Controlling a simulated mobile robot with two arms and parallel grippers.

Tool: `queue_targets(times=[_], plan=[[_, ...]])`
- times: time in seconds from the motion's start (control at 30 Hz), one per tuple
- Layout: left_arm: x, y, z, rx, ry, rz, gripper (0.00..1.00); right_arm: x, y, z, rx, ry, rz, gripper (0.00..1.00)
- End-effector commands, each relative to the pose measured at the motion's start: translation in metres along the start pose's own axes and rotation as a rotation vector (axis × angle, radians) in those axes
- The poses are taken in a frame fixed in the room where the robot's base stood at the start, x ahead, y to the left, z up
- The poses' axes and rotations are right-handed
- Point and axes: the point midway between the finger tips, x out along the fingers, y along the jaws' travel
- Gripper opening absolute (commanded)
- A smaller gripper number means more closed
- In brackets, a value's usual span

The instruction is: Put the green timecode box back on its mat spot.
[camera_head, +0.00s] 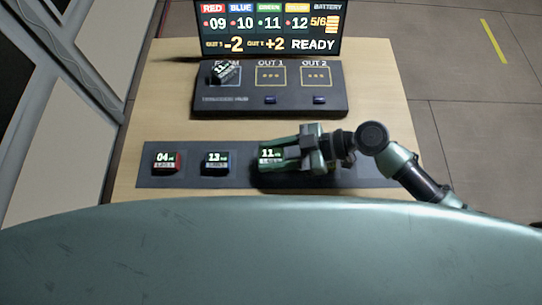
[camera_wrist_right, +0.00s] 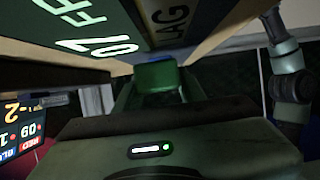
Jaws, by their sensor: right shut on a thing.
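The green timecode box (camera_head: 270,154), its display reading 11, is at the dark mat strip (camera_head: 242,178), right of the blue box. My right gripper (camera_head: 287,150) comes in from the right and is shut on it, covering its right part. I cannot tell whether the box touches the mat or hangs just above it. In the right wrist view a green block (camera_wrist_right: 157,76) shows between the fingers. The red box (camera_head: 166,162) and blue box (camera_head: 216,162) sit farther left on the mat. My left gripper is not in view.
The dark hub (camera_head: 236,101) lies behind the mat, with a tilted dark box (camera_head: 226,72) at its left slot and two empty outlined slots. A screen (camera_head: 268,28) stands behind it. Bare wooden table (camera_head: 378,105) shows to the right.

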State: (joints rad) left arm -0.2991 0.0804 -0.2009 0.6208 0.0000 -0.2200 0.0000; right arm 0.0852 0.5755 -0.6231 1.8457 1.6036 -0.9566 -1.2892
Motion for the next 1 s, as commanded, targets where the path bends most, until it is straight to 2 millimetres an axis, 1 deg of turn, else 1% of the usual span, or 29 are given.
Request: queue_targets(times=[0.03, 0.1, 0.17, 0.43, 0.57, 0.6, 0.67, 0.7, 1.0], plan=[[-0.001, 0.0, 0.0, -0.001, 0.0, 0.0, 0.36, 0.003, 0.0, 0.007, 0.005, 0.001, 0.0, 0.0], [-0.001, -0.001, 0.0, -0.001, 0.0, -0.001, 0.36, 0.006, 0.0, 0.015, 0.004, 0.001, 0.0, 0.0], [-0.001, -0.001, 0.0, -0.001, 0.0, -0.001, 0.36, 0.008, 0.0, 0.019, 0.002, 0.002, 0.0, 0.0], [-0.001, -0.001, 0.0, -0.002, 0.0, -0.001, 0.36, 0.009, 0.0, 0.021, 0.0, 0.001, 0.001, 0.0], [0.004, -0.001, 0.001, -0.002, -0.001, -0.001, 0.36, 0.01, 0.0, 0.024, -0.001, 0.001, 0.001, 0.0], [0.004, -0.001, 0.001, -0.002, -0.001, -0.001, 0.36, 0.01, 0.0, 0.024, -0.001, 0.0, 0.0, 0.42], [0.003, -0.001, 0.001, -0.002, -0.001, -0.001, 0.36, 0.009, 0.0, 0.023, 0.0, 0.0, 0.0, 0.59], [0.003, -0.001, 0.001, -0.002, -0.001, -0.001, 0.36, 0.009, 0.0, 0.023, 0.0, 0.0, 0.0, 0.61], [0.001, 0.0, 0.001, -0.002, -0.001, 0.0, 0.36, 0.009, 0.0, 0.022, 0.0, 0.0, 0.001, 0.61]])
